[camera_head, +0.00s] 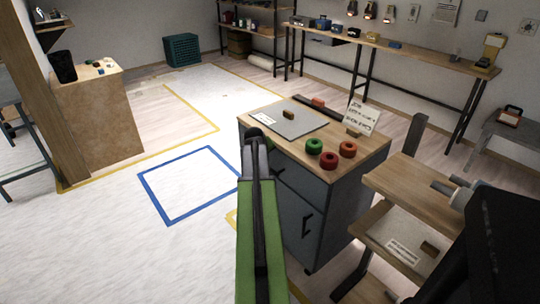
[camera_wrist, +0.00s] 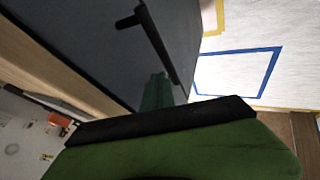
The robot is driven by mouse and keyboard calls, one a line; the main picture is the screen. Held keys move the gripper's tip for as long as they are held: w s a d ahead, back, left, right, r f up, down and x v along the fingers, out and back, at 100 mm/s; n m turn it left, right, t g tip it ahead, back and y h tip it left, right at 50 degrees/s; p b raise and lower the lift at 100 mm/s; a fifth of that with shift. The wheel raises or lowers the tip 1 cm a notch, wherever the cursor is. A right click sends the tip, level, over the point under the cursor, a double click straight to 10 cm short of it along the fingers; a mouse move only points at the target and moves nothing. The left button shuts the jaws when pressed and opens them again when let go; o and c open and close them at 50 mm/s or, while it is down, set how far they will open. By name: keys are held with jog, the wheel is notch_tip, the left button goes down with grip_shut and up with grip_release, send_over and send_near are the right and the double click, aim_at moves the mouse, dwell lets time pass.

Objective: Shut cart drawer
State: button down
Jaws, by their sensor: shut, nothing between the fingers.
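The cart (camera_head: 310,205) has a wooden top (camera_head: 372,150) and a grey-blue front. Its drawer front (camera_head: 302,180) lies just under the top, partly hidden by my green arm. A black drawer handle shows in the wrist view (camera_wrist: 160,45), close to my gripper, across the grey drawer front (camera_wrist: 95,45). I cannot tell whether the drawer stands out from the cart or whether my gripper touches it.
Red and green rolls (camera_head: 329,158), a grey mat (camera_head: 290,122) and a card (camera_head: 362,117) are on the cart top. A wooden shelf unit (camera_head: 415,195) stands close at right. A blue floor square (camera_head: 190,185) and open floor lie at left.

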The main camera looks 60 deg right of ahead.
jog(key=p+v, duration=0.8)
jog(key=v, duration=0.2)
jog(key=shift+w+a, duration=0.15)
jog(key=shift+a, duration=0.35)
